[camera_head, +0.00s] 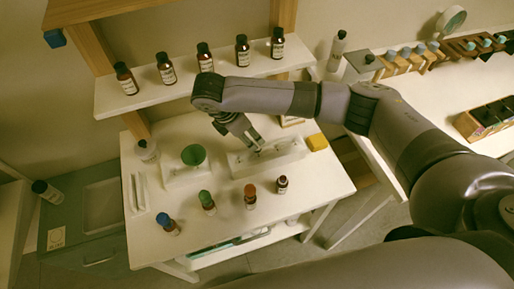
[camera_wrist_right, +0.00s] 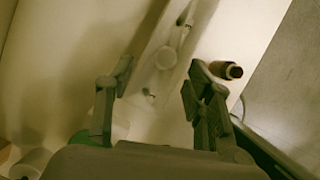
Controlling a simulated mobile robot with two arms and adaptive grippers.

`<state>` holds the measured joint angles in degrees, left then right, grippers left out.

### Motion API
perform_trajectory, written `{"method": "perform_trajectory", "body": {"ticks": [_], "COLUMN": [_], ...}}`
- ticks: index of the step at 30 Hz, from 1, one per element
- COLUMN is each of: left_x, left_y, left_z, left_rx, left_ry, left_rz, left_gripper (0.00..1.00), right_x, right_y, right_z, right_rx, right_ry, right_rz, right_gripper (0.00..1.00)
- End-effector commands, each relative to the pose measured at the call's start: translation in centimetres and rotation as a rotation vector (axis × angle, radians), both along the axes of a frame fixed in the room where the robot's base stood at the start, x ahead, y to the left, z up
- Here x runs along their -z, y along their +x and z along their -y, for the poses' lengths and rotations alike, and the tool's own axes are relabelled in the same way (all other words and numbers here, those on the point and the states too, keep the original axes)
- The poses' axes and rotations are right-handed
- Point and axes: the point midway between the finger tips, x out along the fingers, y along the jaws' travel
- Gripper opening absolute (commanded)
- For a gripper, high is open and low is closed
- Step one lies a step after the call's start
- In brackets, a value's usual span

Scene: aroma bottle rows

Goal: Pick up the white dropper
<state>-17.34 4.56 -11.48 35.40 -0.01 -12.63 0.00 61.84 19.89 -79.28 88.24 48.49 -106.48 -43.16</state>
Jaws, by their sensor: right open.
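My right gripper (camera_head: 254,141) is open and empty, pointing down above the white tray (camera_head: 240,170) on the table. In the right wrist view its spread fingers (camera_wrist_right: 158,80) are over the same tray, where a pale round-ended piece (camera_wrist_right: 166,57) lies between and beyond the fingertips. This may be the white dropper, but the picture is too blurred to be sure. Small dark-tipped pieces (camera_wrist_right: 150,96) lie nearby in the tray. My forearm and gripper hide part of the tray in the head view. My left gripper is not in view.
Several brown bottles (camera_head: 165,68) line the shelf above.

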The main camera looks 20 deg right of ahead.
Motion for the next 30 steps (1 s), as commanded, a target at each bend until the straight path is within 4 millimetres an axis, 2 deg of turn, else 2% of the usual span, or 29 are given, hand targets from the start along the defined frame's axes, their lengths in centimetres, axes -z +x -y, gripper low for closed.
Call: {"method": "perform_trajectory", "body": {"ticks": [5, 10, 15, 23, 30], "left_x": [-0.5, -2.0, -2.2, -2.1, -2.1], "left_y": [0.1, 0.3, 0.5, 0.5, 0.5], "left_z": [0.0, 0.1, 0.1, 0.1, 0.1], "left_rx": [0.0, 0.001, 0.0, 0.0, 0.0], "left_ry": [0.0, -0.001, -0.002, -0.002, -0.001], "left_rz": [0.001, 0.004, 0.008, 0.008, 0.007], "left_gripper": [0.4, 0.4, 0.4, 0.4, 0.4], "right_x": [0.9, 2.9, 4.9, 5.3, 5.3], "right_y": [0.0, -0.3, -0.1, 0.0, 0.0], "right_z": [0.5, 1.8, 2.4, 2.5, 2.5], "right_rx": [-0.001, 0.001, -0.001, -0.002, -0.002], "right_ry": [0.0, -0.002, 0.0, 0.0, 0.001], "right_rz": [-0.001, -0.002, 0.0, 0.001, 0.001], "right_gripper": [0.48, 0.48, 0.48, 0.48, 0.33]}}
